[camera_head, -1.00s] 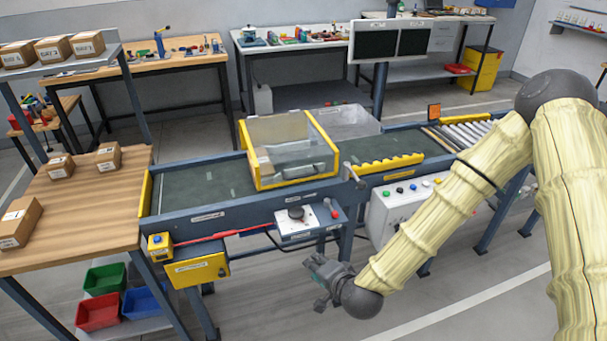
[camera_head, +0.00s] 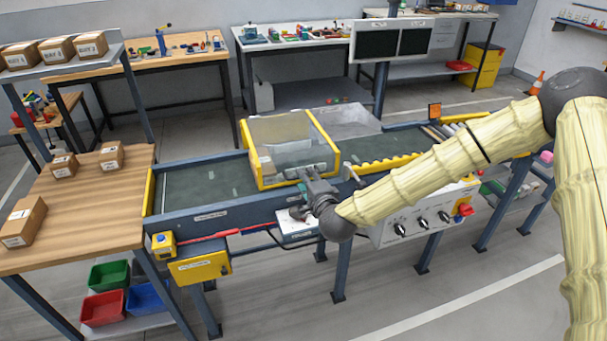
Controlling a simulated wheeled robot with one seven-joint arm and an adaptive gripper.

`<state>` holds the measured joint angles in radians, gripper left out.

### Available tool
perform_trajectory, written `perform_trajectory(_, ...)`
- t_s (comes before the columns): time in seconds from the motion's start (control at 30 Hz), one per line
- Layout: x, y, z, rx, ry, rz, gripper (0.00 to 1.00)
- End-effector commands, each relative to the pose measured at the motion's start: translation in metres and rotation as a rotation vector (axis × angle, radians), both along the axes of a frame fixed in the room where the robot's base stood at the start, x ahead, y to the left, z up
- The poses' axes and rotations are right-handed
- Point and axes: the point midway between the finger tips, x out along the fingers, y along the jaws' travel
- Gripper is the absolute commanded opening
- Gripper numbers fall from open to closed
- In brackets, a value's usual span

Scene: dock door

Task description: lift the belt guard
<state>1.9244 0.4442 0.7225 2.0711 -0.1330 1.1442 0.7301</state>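The belt guard (camera_head: 292,140) is a clear box-shaped cover with a yellow frame. It sits down over the dark green conveyor belt (camera_head: 205,190), with its front side facing me. My gripper (camera_head: 308,188) is at the near edge of the conveyor, just in front of the guard's lower front, close to a light handle-like bar there. I cannot tell whether it touches the guard. Its fingers are small and dark, and whether they are open or shut does not show clearly. My gripper and wrist hide part of the control plate on the conveyor's front.
A white control box (camera_head: 425,215) with knobs and a red button hangs right of my wrist. A yellow box (camera_head: 200,267) and a red cable are at the left front. A wooden table (camera_head: 85,215) with cartons stands left. Floor in front is clear.

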Motion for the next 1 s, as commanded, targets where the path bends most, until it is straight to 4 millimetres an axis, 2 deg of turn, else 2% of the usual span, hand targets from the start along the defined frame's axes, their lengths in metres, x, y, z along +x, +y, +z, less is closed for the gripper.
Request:
perform_trajectory(0.23, 0.024, 0.008, -0.005, -0.001, 0.001, 0.0, 0.32)
perform_trajectory(0.63, 0.03, 0.009, -0.007, -0.001, 0.001, 0.0, 0.32)
perform_trajectory(0.67, 0.029, 0.009, -0.007, -0.001, 0.001, 0.0, 0.28)
perform_trajectory(0.8, 0.029, 0.009, -0.007, -0.001, 0.001, 0.0, 0.02)
perform_trajectory(0.83, 0.029, 0.009, -0.007, -0.001, 0.001, 0.0, 0.0)
perform_trajectory(1.0, 0.029, 0.009, -0.007, -0.001, 0.001, 0.0, 0.0)
